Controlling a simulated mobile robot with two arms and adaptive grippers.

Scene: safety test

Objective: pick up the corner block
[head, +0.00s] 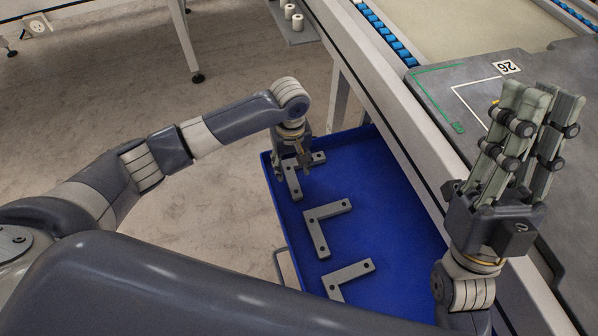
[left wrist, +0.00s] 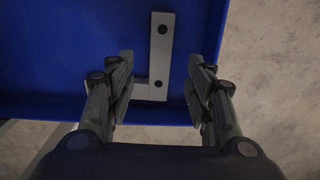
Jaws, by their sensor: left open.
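Grey L-shaped corner blocks with dark holes lie in a blue tray (head: 372,180). The far corner block (head: 294,182) is partly hidden by my left gripper (head: 291,160), which points down at it. A middle corner block (head: 318,235) and a near one (head: 346,273) lie closer, the near one cut by my own body. In the left wrist view, one leg of a corner block (left wrist: 161,50) lies between the open fingers of my left gripper (left wrist: 164,62), with visible gaps on both sides. My right gripper (head: 545,98) is raised at the right, fingers up; their opening is unclear.
The tray's blue wall (left wrist: 219,35) runs close beside one left finger. A conveyor frame (head: 395,130) borders the tray on the right. A grey plate (head: 470,85) marked 26 lies behind my right gripper. Bare floor (head: 230,200) is left of the tray.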

